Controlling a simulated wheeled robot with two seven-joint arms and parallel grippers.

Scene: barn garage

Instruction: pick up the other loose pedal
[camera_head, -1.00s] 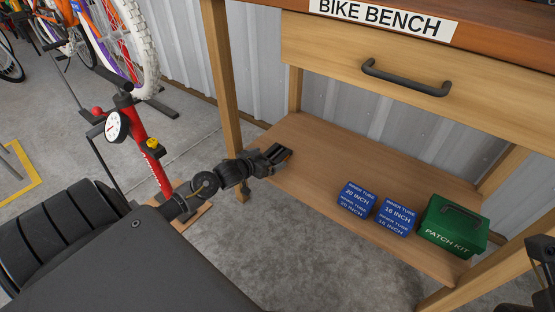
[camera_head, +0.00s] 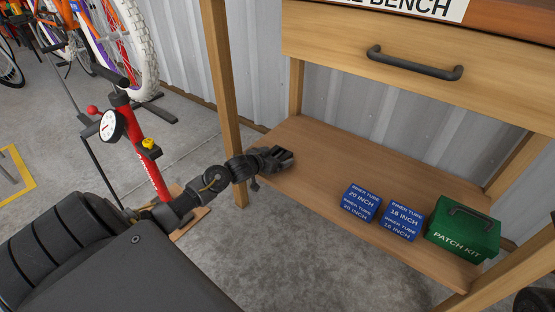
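I cannot make out any loose pedal in the head view. My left gripper (camera_head: 284,157) is over the left end of the bench's wooden lower shelf (camera_head: 330,160), close to the left front leg. Its dark fingers are small here, and I cannot tell how far apart they are or whether something dark is between them. Of my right arm only dark parts show at the right edge; its gripper is not visible.
Two blue inner tube boxes (camera_head: 361,203) (camera_head: 401,220) and a green patch kit (camera_head: 463,232) stand on the shelf's right half. A bench drawer (camera_head: 410,60) is above. A red floor pump (camera_head: 140,150) stands left of my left forearm; bikes (camera_head: 110,45) are behind it.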

